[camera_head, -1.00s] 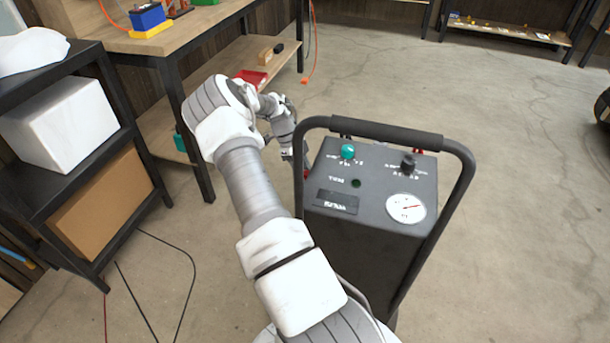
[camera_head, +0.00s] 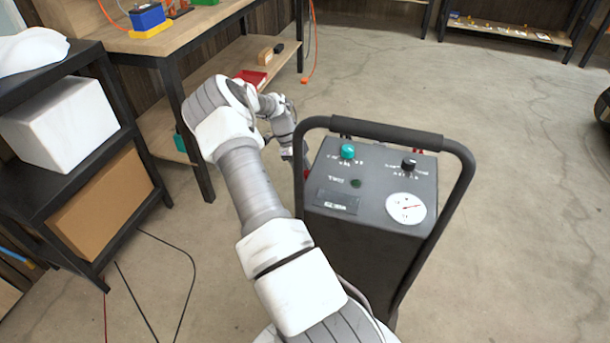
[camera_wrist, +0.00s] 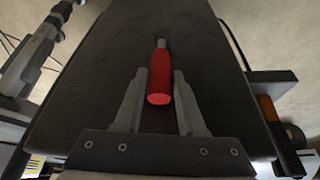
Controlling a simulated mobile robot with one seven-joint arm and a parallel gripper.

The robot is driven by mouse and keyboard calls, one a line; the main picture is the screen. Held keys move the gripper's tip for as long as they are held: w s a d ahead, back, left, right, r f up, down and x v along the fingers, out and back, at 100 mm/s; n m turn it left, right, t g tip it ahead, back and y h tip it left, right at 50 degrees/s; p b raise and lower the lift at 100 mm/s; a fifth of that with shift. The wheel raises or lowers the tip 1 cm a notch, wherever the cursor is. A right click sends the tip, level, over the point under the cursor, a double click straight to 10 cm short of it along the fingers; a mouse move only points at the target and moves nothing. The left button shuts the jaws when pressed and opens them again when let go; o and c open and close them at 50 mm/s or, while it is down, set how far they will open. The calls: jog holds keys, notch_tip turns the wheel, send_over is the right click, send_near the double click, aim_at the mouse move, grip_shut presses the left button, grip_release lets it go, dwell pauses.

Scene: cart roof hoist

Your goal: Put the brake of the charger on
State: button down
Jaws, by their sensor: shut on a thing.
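The charger (camera_head: 330,240) is a dark grey upright cart with a black push handle, a teal knob, a black knob and a round gauge on its sloped top. In the wrist view a red lever grip (camera_wrist: 159,85) on a short metal rod stands out from the charger's dark side panel (camera_wrist: 95,85). My gripper (camera_wrist: 160,75) has one finger on each side of the red grip and is shut on it. In the head view my arm reaches past the charger's left side, and the fingers are mostly hidden there.
A wooden workbench (camera_head: 150,45) with a lower shelf stands behind my arm at the left. A black shelf rack (camera_head: 50,195) with a white box and a cardboard box stands at far left. Cables lie on the floor. The floor right of the charger is clear.

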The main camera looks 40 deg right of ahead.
dwell(0.4)
jog(key=s+a+f+m+t+h+b, duration=0.2)
jog(key=s+a+f+t+h+b, duration=0.1)
jog(key=a+h+b, duration=0.2)
jog(key=shift+s+a+f+t+h, duration=0.4)
jog(key=shift+a+h, duration=0.75)
jog(key=shift+h, duration=0.75)
jog(key=shift+b, duration=0.3)
jog(key=c, duration=0.8)
grip_release()
jog(key=shift+o, duration=0.2)
jog(key=shift+a, duration=0.1)
